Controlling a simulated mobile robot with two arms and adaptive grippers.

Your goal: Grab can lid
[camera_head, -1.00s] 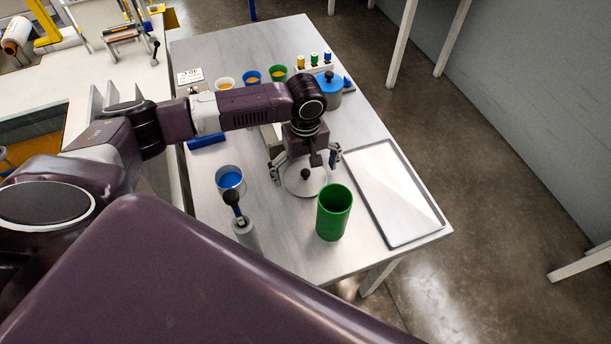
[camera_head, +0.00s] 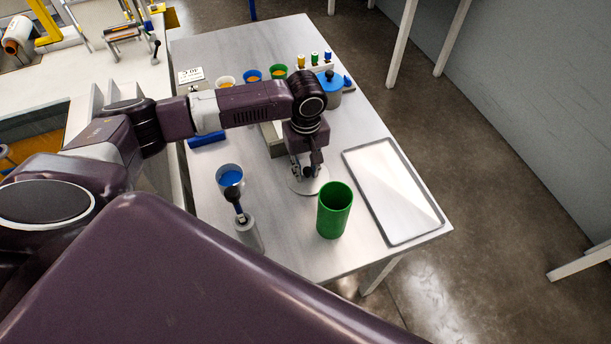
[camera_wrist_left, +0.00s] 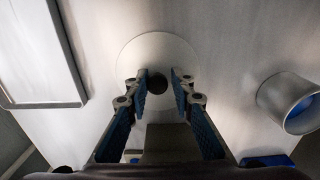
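The can lid (camera_head: 308,188) is a pale grey disc with a dark round knob, lying flat on the table behind the green can (camera_head: 334,210). In the left wrist view the lid (camera_wrist_left: 150,45) is near the top centre, with its knob (camera_wrist_left: 156,87) between my fingertips. My left gripper (camera_head: 307,172) points down over the lid and hides the knob in the head view. Its fingers (camera_wrist_left: 162,85) are partly closed around the knob; the left finger looks close to it, and a small gap shows on the right. My right gripper is not in view.
A metal tray (camera_head: 435,225) lies right of the green can. Several coloured cups and a lidded blue pot (camera_head: 329,84) stand farther back.

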